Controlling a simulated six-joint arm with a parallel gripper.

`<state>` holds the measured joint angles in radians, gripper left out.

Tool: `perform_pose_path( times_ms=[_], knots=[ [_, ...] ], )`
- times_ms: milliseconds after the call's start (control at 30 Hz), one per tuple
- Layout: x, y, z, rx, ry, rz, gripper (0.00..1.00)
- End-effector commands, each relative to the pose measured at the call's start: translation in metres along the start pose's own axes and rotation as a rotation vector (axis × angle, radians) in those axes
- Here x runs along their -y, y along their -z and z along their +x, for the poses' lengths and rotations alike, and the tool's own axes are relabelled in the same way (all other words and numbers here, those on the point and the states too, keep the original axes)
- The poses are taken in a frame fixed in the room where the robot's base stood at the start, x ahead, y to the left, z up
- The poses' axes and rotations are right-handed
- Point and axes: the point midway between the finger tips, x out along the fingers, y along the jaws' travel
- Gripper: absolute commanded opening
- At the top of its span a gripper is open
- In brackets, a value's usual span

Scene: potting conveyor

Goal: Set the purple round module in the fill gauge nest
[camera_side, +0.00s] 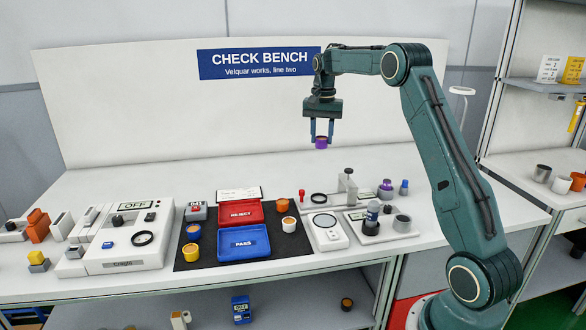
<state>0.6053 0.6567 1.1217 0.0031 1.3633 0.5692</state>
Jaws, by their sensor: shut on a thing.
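The purple round module (321,143) is held between the fingertips of my gripper (321,133), high above the bench and apart from everything on it. It looks purple with a darker top and seems upright. My gripper points down and is shut on it. Below it stand a white unit with a round pale plate (325,221) and, behind that, a base with a black ring (319,198) and a grey post (347,184). I cannot tell from this view which of these is the fill gauge nest.
A red tray (241,213) and a blue tray (242,242) lie on a dark mat with orange and yellow round parts. A white box with a black ring (143,239) stands at left. The rear bench is clear.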

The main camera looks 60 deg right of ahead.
Motion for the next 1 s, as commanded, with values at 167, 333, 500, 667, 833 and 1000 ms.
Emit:
perform_pose_path(
  times_ms=[167,333,500,667,833,1000],
  knots=[
    [0.000,-0.001,0.033,0.004,-0.002,0.000,0.12],
    [0.000,-0.001,0.065,0.005,-0.003,0.000,0.12],
    [0.000,-0.001,0.098,0.004,-0.002,0.000,0.12],
    [0.000,-0.001,0.123,0.003,-0.002,0.000,0.12],
    [0.000,-0.001,0.136,0.001,0.000,0.000,0.12],
    [0.000,0.000,0.138,0.000,0.000,0.000,0.12]
  ],
)
